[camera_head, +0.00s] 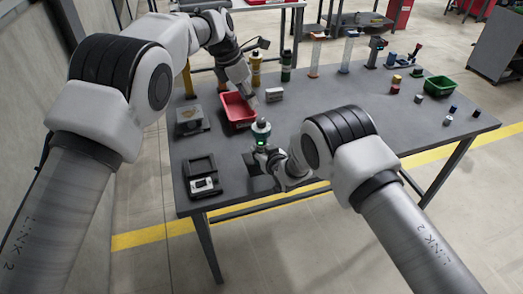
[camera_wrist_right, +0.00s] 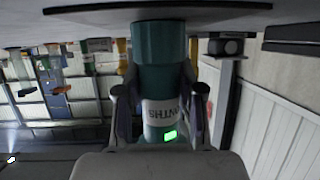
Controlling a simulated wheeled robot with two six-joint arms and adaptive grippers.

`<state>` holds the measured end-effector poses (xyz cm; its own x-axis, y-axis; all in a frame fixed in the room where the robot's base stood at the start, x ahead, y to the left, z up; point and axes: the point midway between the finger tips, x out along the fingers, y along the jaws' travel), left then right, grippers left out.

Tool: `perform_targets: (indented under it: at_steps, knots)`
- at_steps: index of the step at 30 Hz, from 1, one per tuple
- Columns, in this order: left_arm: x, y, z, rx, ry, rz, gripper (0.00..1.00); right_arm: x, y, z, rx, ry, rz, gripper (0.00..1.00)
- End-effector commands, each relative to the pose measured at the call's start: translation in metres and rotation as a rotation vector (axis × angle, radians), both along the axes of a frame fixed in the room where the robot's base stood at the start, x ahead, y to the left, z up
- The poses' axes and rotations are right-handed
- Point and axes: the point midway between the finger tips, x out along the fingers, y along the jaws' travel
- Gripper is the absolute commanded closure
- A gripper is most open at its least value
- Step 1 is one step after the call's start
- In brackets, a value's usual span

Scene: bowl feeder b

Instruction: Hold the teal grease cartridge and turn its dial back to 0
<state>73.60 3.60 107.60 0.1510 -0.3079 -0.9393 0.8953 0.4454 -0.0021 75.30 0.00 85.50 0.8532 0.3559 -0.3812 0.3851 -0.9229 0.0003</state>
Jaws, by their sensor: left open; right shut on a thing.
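The teal grease cartridge (camera_head: 262,131) stands above the front part of the grey table in the head view, with a pale top. In the right wrist view the cartridge (camera_wrist_right: 159,45), inverted in the picture, shows a teal body, a white band with the printed word MONTHS, and a lit green patch. My right gripper (camera_head: 262,150) is shut on it, with a finger on each side in the wrist view (camera_wrist_right: 160,100). The dial's setting cannot be read. My left gripper (camera_head: 247,93) is open and empty, above and behind the cartridge, near the red bin's right edge.
The red bin (camera_head: 233,120) stands just left of the cartridge. A grey block (camera_head: 274,95), a yellow bottle (camera_head: 256,70) and a dark green bottle (camera_head: 286,67) stand behind. A black tray (camera_head: 201,167) lies front left. A green bin (camera_head: 440,91) is far right. The table's middle right is clear.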

Motion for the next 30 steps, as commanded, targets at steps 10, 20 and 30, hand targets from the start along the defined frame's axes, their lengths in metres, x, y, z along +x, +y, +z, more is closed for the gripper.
perform_targets:
  at_steps: [10, 20, 30]
  knots:
    - [-0.019, -0.002, -0.027, -0.101, -0.047, -0.389, 0.44, -0.001, 0.0, -0.002, -0.001, 0.005, 0.0, 1.0]
    - [-0.048, -0.01, -0.06, -0.365, -0.433, -1.078, 0.44, -0.001, 0.0, -0.003, -0.001, 0.006, 0.0, 1.0]
    - [-0.059, -0.005, -0.075, -0.416, -1.174, -1.519, 0.44, -0.002, 0.0, -0.003, -0.002, 0.007, 0.0, 1.0]
